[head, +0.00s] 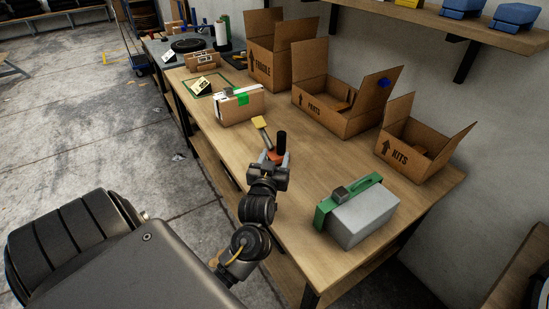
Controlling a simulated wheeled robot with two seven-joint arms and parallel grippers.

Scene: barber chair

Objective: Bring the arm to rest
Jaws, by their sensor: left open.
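My left gripper (274,160) is at the end of my arm, over the near part of the wooden workbench (320,190). Its fingers point away from me and are apart. A tool with an orange part and an upright black handle (281,143) shows at the fingertips. I cannot tell whether the fingers touch it. A yellow-ended piece (260,122) lies just beyond it; I cannot tell whether they are one object. My right gripper is not in view.
A grey case with green trim (365,217) stands right of the gripper. Open cartons (273,59), (328,103), (408,148) line the wall side. A closed carton (231,108) is farther left. A shelf (480,27) overhangs the back. The concrete floor at left is mostly clear.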

